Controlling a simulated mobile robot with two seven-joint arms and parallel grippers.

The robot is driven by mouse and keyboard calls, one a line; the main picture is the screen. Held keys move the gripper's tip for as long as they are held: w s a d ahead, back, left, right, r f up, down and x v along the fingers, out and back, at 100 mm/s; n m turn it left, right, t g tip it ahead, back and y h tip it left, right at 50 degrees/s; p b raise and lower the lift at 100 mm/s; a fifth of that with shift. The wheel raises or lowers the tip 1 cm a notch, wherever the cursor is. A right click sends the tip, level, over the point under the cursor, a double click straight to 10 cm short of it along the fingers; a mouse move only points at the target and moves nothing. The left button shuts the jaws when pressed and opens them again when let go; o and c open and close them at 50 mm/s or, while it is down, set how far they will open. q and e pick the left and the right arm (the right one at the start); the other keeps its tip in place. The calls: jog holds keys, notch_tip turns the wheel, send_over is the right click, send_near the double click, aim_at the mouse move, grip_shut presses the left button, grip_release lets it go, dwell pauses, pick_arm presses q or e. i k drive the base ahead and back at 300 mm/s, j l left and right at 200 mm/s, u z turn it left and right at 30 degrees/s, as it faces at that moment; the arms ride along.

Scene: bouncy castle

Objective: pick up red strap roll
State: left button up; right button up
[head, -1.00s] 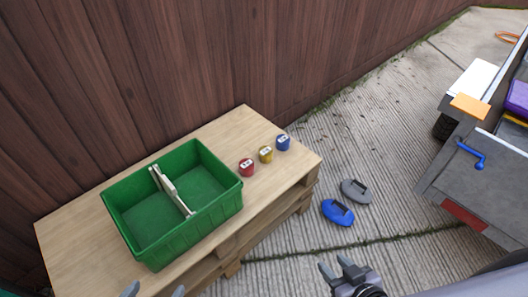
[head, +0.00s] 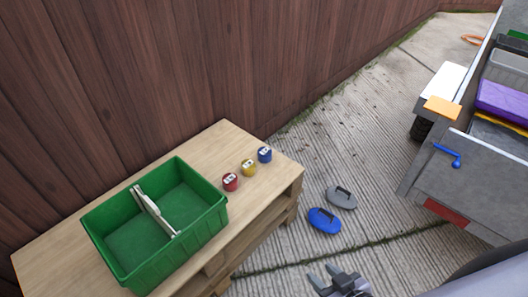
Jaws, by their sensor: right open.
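The red strap roll (head: 230,182) stands on the wooden table (head: 262,202), just right of the green crate (head: 213,221). It is the nearest of a row of three rolls, with a yellow roll (head: 248,167) and a blue roll (head: 265,155) behind it to the right. My right gripper (head: 322,276) is at the bottom of the head view, over the concrete, apart from the table and the rolls. Its two fingers are spread and nothing is between them. My left gripper is not in view.
A blue pad (head: 324,221) and a grey pad (head: 341,198) lie on the concrete right of the table. A grey trailer (head: 430,185) with a blue crank stands at right. A wooden fence (head: 190,70) runs behind.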

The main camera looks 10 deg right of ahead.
aim_at(230, 183)
jog(key=u, duration=0.65)
jog(key=i+l+z, duration=0.25)
jog(key=l+z, duration=0.15)
jog(key=i+l+z, duration=0.75)
jog(key=k+j, duration=0.05)
